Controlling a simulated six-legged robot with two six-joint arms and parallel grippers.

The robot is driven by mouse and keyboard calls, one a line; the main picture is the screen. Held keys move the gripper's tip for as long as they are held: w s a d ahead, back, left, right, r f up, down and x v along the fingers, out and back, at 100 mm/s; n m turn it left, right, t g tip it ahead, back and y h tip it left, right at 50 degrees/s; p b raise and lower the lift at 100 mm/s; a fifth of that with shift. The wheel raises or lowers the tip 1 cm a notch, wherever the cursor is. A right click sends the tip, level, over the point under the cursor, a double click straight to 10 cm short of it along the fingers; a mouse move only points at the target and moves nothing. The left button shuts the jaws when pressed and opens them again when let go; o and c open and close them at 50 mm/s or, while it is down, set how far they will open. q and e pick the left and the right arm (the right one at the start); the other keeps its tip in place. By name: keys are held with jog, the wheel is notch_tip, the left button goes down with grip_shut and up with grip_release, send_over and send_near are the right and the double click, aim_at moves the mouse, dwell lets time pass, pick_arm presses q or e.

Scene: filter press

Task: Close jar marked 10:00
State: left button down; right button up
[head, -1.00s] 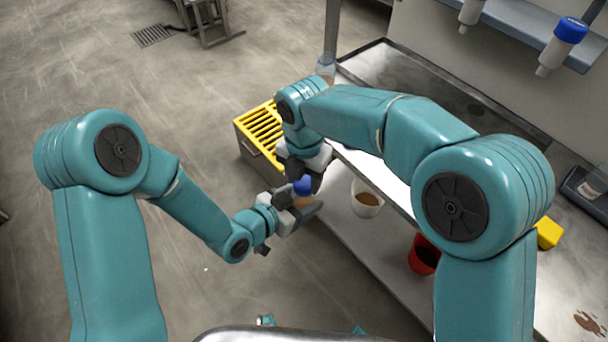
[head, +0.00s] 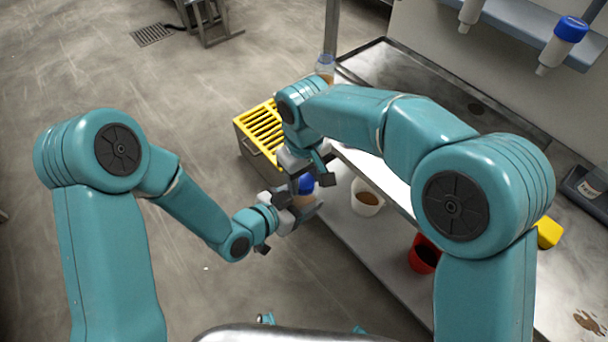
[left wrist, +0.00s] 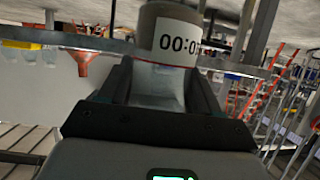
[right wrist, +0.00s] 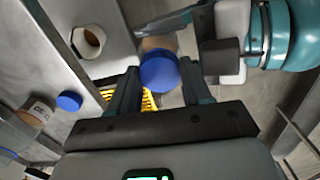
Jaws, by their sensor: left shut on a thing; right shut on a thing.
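The jar (head: 304,201) has tan contents and a blue lid (head: 306,184) at its top. My left gripper (head: 298,212) is shut on the jar body. In the left wrist view the jar (left wrist: 172,84) carries a white label (left wrist: 176,43) with inverted black digits, partly cut off, consistent with 10:00. My right gripper (head: 313,180) is shut on the blue lid; in the right wrist view the lid (right wrist: 158,71) lies between its fingers, with the jar (right wrist: 160,43) behind it. I cannot tell whether the lid is fully seated.
A yellow-slatted box (head: 262,130) stands behind the grippers. Another jar (head: 325,68) stands near the post. Open floor lies to the left.

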jog(key=m, duration=0.4)
jog(key=o, duration=1.2)
jog(key=shift+o, duration=0.2)
jog(key=shift+r, duration=0.15)
notch_tip(320, 180, up, 12)
jog(key=shift+d+f, duration=0.1)
jog(key=shift+f, duration=0.1)
